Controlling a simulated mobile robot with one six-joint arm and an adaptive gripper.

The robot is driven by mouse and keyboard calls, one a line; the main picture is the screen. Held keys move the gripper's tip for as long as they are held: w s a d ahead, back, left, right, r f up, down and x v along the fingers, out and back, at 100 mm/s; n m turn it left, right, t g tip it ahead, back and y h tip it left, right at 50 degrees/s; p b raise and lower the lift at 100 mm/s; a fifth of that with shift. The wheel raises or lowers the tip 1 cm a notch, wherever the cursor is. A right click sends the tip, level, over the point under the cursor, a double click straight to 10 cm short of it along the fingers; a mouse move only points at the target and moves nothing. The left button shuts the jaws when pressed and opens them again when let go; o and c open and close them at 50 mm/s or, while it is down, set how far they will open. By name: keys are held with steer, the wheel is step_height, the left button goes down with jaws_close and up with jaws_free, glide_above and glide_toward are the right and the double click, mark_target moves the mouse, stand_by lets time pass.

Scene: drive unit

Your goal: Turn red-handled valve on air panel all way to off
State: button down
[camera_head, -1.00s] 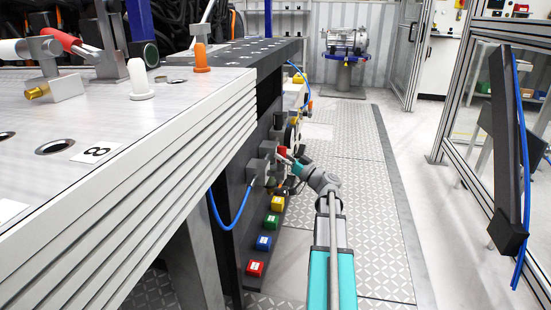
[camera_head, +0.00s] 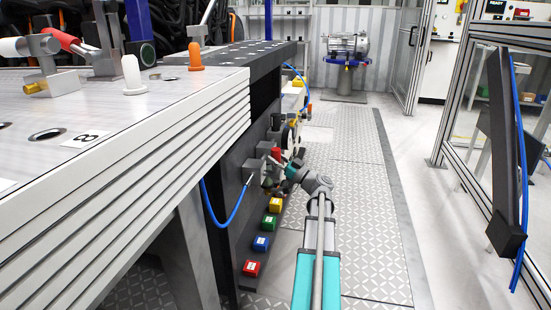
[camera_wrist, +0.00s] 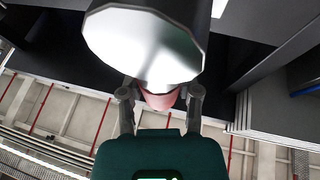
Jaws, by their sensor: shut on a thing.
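The red valve handle (camera_head: 277,155) shows small on the side of the dark air panel (camera_head: 232,180) in the head view. My gripper (camera_head: 288,168) is at the handle, low beside the panel. In the wrist view the red handle (camera_wrist: 160,100) lies between the two grey fingers of my gripper (camera_wrist: 160,103), which are shut on it. A large shiny metal cylinder end (camera_wrist: 145,45) stands just beyond the fingers and hides part of the handle. The valve body is mostly hidden, and the handle's exact angle is hard to tell.
Below the valve, yellow, green, blue (camera_head: 261,243) and red (camera_head: 251,268) blocks line the panel. A blue hose (camera_head: 232,220) loops from it. The workbench (camera_head: 130,140) is at left. Open floor (camera_head: 360,220) lies to the right, before a framed enclosure.

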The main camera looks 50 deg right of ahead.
steer(key=shift+a, duration=0.2)
steer(key=shift+c, duration=1.5)
jaws_free()
steer(key=shift+s+d, duration=0.15)
steer(key=shift+s, duration=0.05)
steer(key=shift+d, duration=0.1)
steer(key=shift+s, duration=0.2)
